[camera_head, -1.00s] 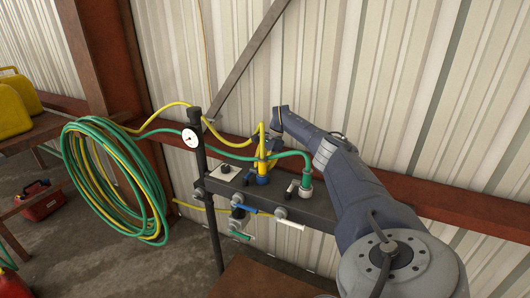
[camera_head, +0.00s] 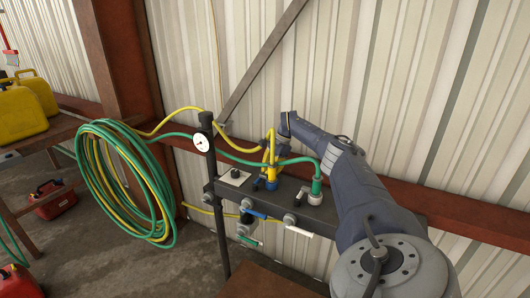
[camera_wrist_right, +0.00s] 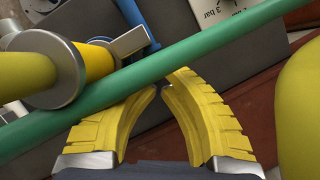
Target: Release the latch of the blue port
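The blue port (camera_head: 271,184) is on the dark manifold bar (camera_head: 375,212), with a yellow plug (camera_head: 271,172) and yellow hose standing in it. Its latch is not clearly visible in the head view. My right gripper (camera_head: 269,146) is close to the yellow hose, just above the plug. The green hose (camera_wrist_right: 150,75) crosses just beyond the fingertips. A yellow cylinder with a metal collar (camera_wrist_right: 62,72) is at upper left. My left gripper is not in view.
A green plug (camera_head: 316,184) stands in a port to the right. The corrugated wall (camera_head: 400,80) is close behind.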

